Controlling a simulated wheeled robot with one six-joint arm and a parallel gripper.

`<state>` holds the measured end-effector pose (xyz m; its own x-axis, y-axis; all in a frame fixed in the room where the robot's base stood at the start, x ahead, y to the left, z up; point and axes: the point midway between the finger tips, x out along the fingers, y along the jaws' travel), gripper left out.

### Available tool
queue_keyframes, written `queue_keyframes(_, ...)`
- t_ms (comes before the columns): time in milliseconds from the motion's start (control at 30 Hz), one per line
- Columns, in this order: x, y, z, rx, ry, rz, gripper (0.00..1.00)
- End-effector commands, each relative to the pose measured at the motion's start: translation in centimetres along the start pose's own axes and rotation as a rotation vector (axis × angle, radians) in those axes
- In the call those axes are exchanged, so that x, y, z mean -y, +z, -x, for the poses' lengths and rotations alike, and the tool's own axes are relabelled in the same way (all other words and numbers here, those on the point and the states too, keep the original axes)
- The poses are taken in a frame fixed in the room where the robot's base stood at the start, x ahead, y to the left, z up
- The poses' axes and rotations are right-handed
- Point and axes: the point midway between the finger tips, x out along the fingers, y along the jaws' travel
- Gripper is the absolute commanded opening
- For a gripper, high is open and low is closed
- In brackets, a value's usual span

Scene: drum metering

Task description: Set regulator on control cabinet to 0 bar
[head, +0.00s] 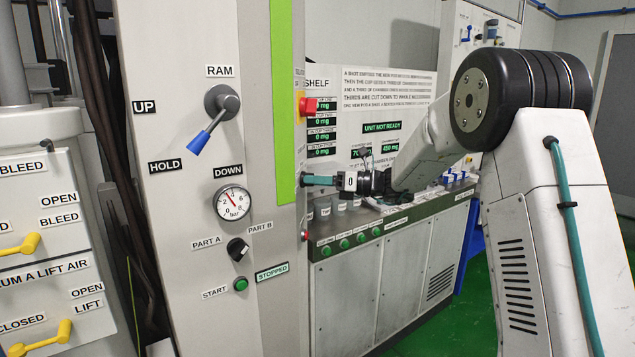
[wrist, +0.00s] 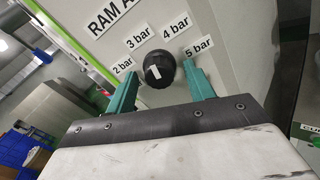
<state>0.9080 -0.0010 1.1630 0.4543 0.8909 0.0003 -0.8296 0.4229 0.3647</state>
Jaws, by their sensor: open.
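The regulator is a round black knob (wrist: 160,70) on a grey cabinet face in the wrist view. A short white mark shows on its lower left part; which value it points to I cannot tell. Labels from 2 bar (wrist: 122,66) to 5 bar (wrist: 199,47) fan out above it. My gripper (wrist: 162,74) is open, with one teal finger on each side of the knob; whether they touch it is unclear. In the head view my gripper (head: 320,180) reaches left to the control cabinet's (head: 180,120) right side, where the knob is hidden.
The cabinet front carries the RAM lever (head: 212,118), a pressure gauge (head: 232,202) with its needle between 2 and 4, a part selector (head: 237,249) and a green start button (head: 241,284). A red button (head: 308,106) sits near my gripper. A counter (head: 390,225) lies below my arm.

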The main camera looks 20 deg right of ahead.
Motion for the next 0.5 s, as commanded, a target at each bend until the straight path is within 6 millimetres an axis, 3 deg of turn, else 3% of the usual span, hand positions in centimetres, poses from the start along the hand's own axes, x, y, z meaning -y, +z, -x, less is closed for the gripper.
queue_keyframes(200,0.00,0.00,-0.03,0.000,0.000,0.000,0.50)
queue_keyframes(333,-0.01,0.01,-0.02,0.000,0.000,0.001,0.14)
queue_keyframes(367,-0.01,0.01,-0.02,0.000,0.000,0.001,0.09)
queue_keyframes(500,-0.01,0.01,-0.02,0.000,0.000,0.002,0.09)
